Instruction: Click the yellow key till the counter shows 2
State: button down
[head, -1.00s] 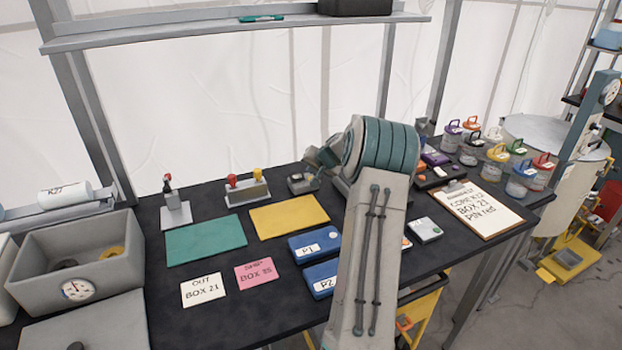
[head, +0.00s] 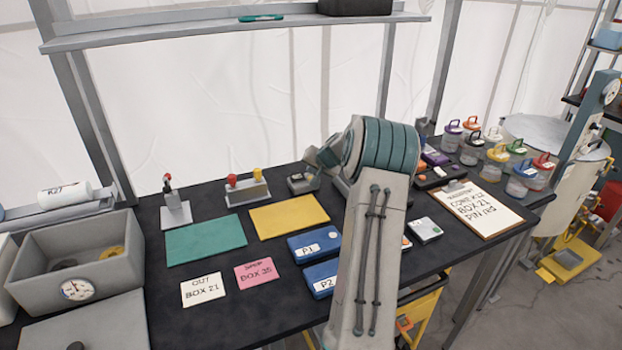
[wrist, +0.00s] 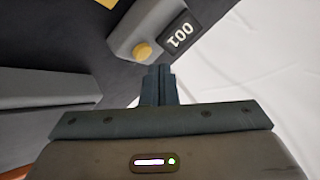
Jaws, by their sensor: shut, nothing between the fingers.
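In the wrist view the counter is a grey box with a round yellow key (wrist: 143,50) and a dark display (wrist: 180,38). The display's white digits appear upside down and seem to read 001. My gripper (wrist: 160,70) is shut and empty, its fingertips just beside the yellow key in the picture. I cannot tell whether they touch it. In the head view a small grey box (head: 303,184), which looks like the counter, stands at the back of the dark table. My arm hides my fingers there, and the key cannot be made out.
A stamp stand (head: 246,190) with red and yellow knobs is left of the counter. A yellow mat (head: 290,214) and a green mat (head: 206,240) lie in front. Blue P1 box (head: 314,245), clipboard (head: 478,209) and several lidded jars are also on the table.

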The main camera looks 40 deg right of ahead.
jog(key=shift+f, duration=0.2)
jog(key=shift+f+b, duration=0.25)
jog(key=shift+b, duration=0.45)
jog(key=shift+f+b, duration=0.45)
jog(key=shift+b, duration=0.15)
dwell(0.3)
jog(key=shift+r, duration=0.1)
dwell(0.3)
jog(key=shift+r+p, duration=0.35)
jog(key=shift+r, duration=0.45)
jog(key=shift+r+p, duration=1.25)
jog(key=shift+r, duration=1.25)
